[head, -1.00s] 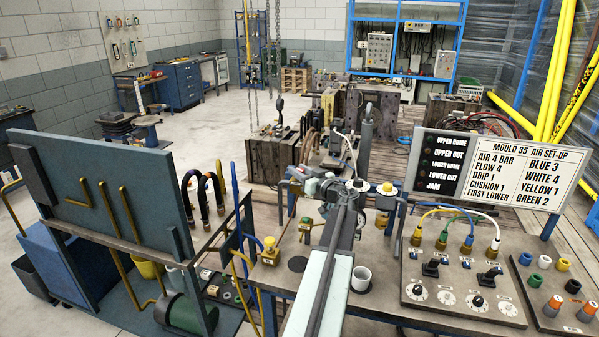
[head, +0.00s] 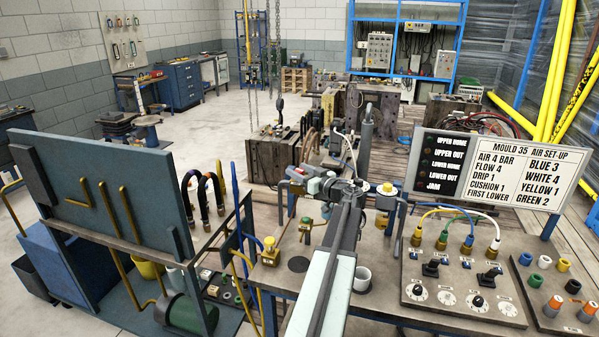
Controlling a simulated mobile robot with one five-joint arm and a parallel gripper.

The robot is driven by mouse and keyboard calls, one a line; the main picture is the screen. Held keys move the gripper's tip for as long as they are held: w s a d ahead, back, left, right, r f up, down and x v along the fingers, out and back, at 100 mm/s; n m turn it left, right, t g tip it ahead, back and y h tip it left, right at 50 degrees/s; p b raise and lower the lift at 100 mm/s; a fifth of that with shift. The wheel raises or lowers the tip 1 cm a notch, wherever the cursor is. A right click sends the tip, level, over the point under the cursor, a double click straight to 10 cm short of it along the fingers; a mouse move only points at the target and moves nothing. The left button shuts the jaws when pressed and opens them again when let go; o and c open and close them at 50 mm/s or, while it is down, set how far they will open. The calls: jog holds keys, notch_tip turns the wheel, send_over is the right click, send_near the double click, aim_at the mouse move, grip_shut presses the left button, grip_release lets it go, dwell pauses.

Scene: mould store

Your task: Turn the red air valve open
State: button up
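My arm reaches from the bottom middle over the bench, and my gripper (head: 318,184) is at its far end, turned to the left above the back of the bench. A small red part (head: 299,171) shows right at the gripper's end. It looks like the red air valve, but it is too small and too closely overlapped to tell its handle's angle or whether my fingers touch it. Grey pipework (head: 283,197) stands just left of it. The fingertips are not clear enough to show whether they are open or shut.
A sign board (head: 490,168) and a panel with coloured hoses and knobs (head: 462,275) stand at right. A yellow-topped fitting (head: 269,248) stands left on the bench. A blue-grey board (head: 105,190) fills the left.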

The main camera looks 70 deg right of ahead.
jog(key=v, duration=0.8)
jog(key=shift+d, duration=0.1)
